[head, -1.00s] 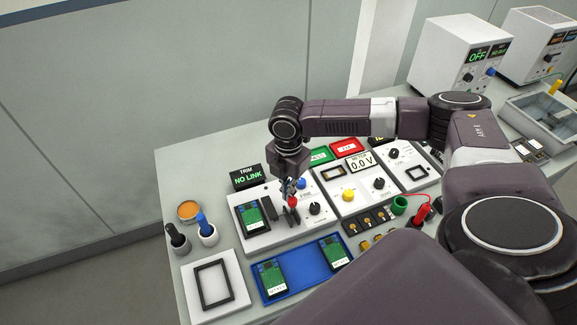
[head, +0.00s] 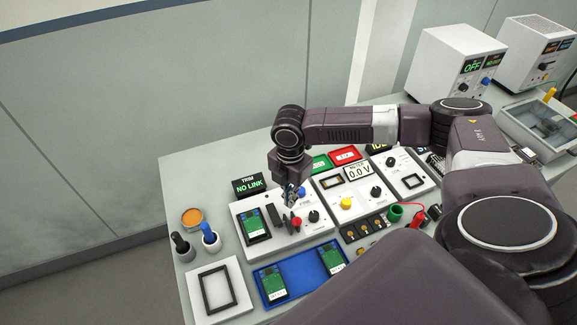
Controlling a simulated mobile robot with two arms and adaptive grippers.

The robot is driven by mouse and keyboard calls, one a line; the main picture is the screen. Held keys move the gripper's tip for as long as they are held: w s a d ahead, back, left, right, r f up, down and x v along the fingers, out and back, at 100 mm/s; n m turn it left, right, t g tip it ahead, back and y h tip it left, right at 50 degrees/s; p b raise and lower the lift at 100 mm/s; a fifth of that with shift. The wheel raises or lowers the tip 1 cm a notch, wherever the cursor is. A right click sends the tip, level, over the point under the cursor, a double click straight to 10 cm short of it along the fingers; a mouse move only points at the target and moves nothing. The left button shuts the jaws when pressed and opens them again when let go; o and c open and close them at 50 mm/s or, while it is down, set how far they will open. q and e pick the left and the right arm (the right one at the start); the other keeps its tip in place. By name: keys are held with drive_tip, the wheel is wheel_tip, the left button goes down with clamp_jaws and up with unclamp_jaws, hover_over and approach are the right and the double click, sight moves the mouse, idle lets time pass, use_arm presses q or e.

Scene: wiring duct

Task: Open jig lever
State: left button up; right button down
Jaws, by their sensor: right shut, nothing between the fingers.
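The white trim jig (head: 284,246) stands on the table, with a green circuit board (head: 254,224) at its left side. A black upright bar (head: 273,215) is beside the board. A red tip (head: 297,222), which looks like the lever's end, shows right of the bar, low over the jig's face. My right gripper (head: 287,218) is shut and empty, pointing down just left of the red tip. I cannot tell whether they touch. The lever's lower part is hidden by the gripper. My left gripper is not in view.
A display (head: 250,186) behind the jig reads NO LINK. A blue knob (head: 301,193) and a black knob (head: 314,216) sit close to the gripper. A blue tray (head: 303,268) with two boards lies in front. A white framed plate (head: 215,290) lies front left.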

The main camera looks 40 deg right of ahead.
drive_tip(key=shift+w+d+r, duration=0.1)
drive_tip(key=shift+w+r, duration=0.15)
drive_tip(key=shift+r, duration=1.2)
drive_tip(key=shift+w+d+r, duration=0.1)
drive_tip(key=shift+w+r, duration=0.1)
drive_tip(key=shift+r, duration=1.25)
drive_tip(key=shift+f, duration=0.1)
